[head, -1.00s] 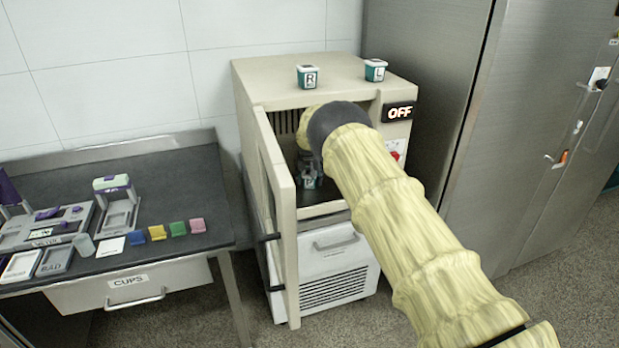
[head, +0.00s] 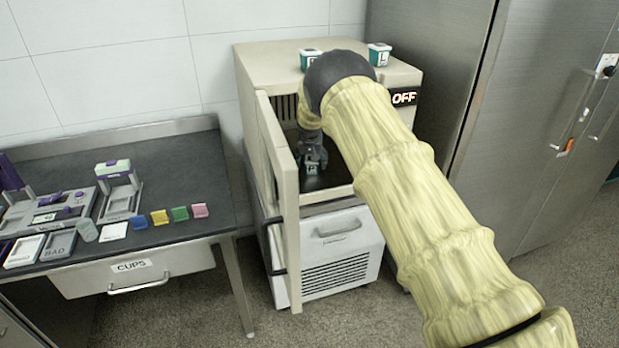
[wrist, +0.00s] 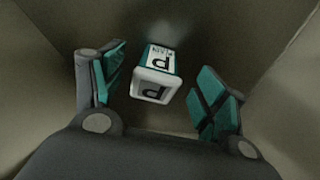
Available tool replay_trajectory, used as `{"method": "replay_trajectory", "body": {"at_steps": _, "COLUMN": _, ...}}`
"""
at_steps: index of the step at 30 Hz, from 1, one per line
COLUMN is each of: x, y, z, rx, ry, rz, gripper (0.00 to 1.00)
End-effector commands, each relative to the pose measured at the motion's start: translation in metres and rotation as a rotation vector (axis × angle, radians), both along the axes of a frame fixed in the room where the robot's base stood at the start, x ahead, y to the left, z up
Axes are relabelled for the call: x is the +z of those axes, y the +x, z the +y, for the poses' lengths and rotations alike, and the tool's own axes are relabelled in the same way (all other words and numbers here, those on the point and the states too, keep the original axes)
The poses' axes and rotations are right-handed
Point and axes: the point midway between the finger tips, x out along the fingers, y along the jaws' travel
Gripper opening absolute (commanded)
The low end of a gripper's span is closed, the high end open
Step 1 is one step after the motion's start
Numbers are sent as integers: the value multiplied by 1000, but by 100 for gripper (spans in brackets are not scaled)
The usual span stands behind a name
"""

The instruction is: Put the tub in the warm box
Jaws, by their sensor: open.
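A white and teal tub marked P (wrist: 157,70) shows in the wrist view, inside the warm box on its dark floor. My gripper (wrist: 160,90) is open, with a finger on each side of the tub and visible gaps to both. In the head view my gripper (head: 313,160) reaches down inside the open warm box (head: 262,60). The tub is hard to make out there at the fingertips. The box door (head: 279,200) stands open at the left, and its display reads OFF (head: 404,97).
Two more tubs, one marked R (head: 310,57) and partly hidden by my arm, one marked L (head: 379,54), stand on the box top. A dark table (head: 190,165) with colored blocks is at left. A steel cabinet (head: 530,110) stands at right.

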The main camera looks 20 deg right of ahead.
Motion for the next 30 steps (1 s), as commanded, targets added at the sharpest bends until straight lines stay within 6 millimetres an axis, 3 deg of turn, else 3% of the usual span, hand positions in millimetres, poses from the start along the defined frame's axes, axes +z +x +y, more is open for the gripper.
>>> {"method": "replay_trajectory", "body": {"at_steps": 18, "x": 0, "y": -74, "z": 28, "rx": 0, "ry": 0, "rz": 0, "gripper": 73}}
{"method": "replay_trajectory", "body": {"at_steps": 30, "x": 0, "y": -90, "z": 34, "rx": 0, "ry": 0, "rz": 0, "gripper": 73}}
